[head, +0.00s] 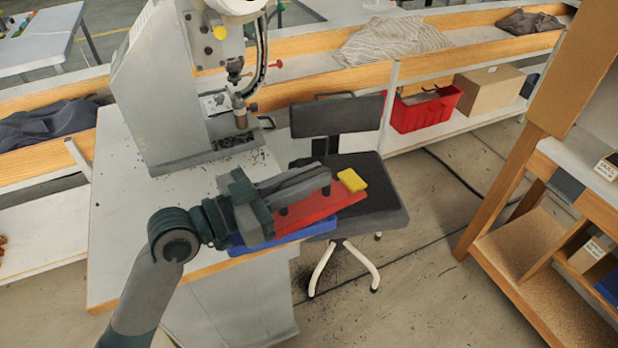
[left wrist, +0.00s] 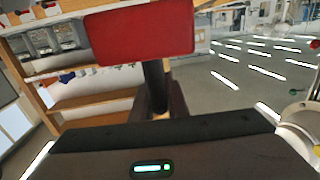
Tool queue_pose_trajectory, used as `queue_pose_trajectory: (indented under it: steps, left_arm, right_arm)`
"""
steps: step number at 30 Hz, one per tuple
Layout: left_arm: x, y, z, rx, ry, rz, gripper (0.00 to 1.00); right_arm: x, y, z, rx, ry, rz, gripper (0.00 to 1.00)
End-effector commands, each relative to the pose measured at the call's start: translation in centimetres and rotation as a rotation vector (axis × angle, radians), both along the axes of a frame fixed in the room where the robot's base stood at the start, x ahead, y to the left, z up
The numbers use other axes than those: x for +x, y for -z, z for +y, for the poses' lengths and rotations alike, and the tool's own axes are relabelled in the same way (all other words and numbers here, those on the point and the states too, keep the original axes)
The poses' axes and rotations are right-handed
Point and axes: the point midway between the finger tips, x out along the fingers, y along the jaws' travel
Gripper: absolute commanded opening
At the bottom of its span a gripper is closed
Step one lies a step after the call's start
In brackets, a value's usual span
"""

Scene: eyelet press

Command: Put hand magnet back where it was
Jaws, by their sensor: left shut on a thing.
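My left gripper (head: 305,190) is shut on the hand magnet, a flat red block (head: 330,203). A yellow block (head: 352,180) shows at its far end; I cannot tell whether it is part of the magnet. The magnet is over the front right corner of the press table, above a blue thing (head: 265,240) mostly hidden by my gripper. I cannot tell whether they touch. In the left wrist view the red block (left wrist: 143,33) shows with a dark post below it, near the gripper. My right gripper is not in view.
The eyelet press (head: 165,90) stands on the white table (head: 125,235), with dark bits scattered round its base. A dark chair (head: 365,185) stands close to the table's right side. A red crate (head: 425,108) and cardboard box (head: 488,88) sit on the back shelf.

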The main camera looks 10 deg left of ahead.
Motion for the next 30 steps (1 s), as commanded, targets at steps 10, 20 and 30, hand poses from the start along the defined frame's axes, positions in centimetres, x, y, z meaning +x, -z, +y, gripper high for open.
queue_pose_trajectory:
  steps: [10,20,30]
  left_arm:
    - [3.5,1.2,3.3,-0.009,-0.290,0.003,0.00]
    - [5.3,4.8,9.6,-0.006,-0.694,0.006,0.00]
    - [4.9,6.7,12.7,-0.003,-0.869,-0.001,0.00]
  right_arm:
    - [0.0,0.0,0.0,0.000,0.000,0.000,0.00]
    - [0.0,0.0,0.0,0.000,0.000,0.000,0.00]
    - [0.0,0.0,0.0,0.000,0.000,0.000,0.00]
